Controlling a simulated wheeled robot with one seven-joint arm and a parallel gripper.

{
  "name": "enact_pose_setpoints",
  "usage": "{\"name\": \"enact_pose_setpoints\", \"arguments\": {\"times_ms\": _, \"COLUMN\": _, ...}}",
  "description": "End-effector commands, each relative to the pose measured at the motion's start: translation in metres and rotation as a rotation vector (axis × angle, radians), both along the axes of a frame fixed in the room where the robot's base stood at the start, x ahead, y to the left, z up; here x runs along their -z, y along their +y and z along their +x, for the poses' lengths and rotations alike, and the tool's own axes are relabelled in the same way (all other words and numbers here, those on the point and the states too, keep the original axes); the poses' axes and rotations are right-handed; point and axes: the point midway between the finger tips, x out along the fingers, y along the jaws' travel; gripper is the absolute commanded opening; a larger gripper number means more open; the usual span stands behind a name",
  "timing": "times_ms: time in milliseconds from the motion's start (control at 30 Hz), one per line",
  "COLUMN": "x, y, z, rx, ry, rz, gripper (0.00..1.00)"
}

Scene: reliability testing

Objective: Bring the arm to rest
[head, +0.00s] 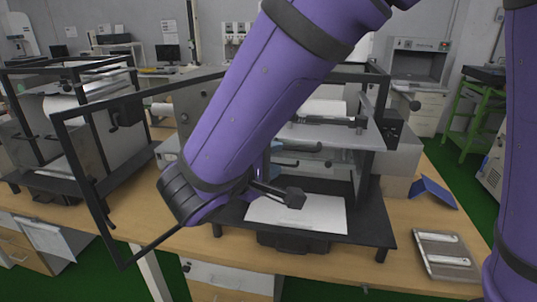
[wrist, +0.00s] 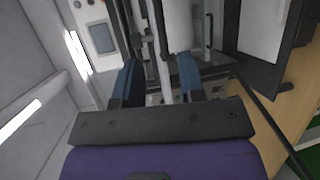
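My purple arm (head: 265,90) reaches across the head view from the upper right down to a dark joint left of the middle. It covers part of the test machine (head: 383,215) behind it. My gripper (wrist: 159,62) shows in the wrist view with two blue fingers standing apart, so it is open. A pale upright bar shows between the fingers, but I cannot tell how far beyond them it lies. No held object can be made out.
The machine's open black door frame (head: 82,172) projects beside my arm. A white sheet (head: 318,213) lies on its base. A blue angled piece (head: 433,191) and a grey tray (head: 426,262) sit on the wooden bench (head: 340,268) at right. Another machine (head: 40,185) stands left.

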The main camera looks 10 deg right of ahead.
Motion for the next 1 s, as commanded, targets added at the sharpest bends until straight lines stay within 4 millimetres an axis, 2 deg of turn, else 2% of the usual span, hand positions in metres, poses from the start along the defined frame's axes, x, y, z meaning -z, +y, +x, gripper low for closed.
{"name": "enact_pose_setpoints", "arguments": {"times_ms": 133, "x": -0.006, "y": -0.022, "z": 0.0, "rx": 0.061, "ry": 0.036, "rz": 0.034, "gripper": 0.37}}
{"name": "enact_pose_setpoints", "arguments": {"times_ms": 267, "x": -0.014, "y": -0.069, "z": -0.007, "rx": 0.186, "ry": 0.121, "rz": 0.122, "gripper": 0.37}}
{"name": "enact_pose_setpoints", "arguments": {"times_ms": 400, "x": -0.022, "y": -0.12, "z": -0.026, "rx": 0.328, "ry": 0.228, "rz": 0.27, "gripper": 0.37}}
{"name": "enact_pose_setpoints", "arguments": {"times_ms": 600, "x": -0.026, "y": -0.173, "z": -0.061, "rx": 0.466, "ry": 0.335, "rz": 0.53, "gripper": 0.37}}
{"name": "enact_pose_setpoints", "arguments": {"times_ms": 800, "x": -0.032, "y": -0.203, "z": -0.096, "rx": 0.529, "ry": 0.367, "rz": 0.822, "gripper": 0.37}}
{"name": "enact_pose_setpoints", "arguments": {"times_ms": 1000, "x": -0.042, "y": -0.216, "z": -0.125, "rx": 0.517, "ry": 0.311, "rz": 1.116, "gripper": 0.37}}
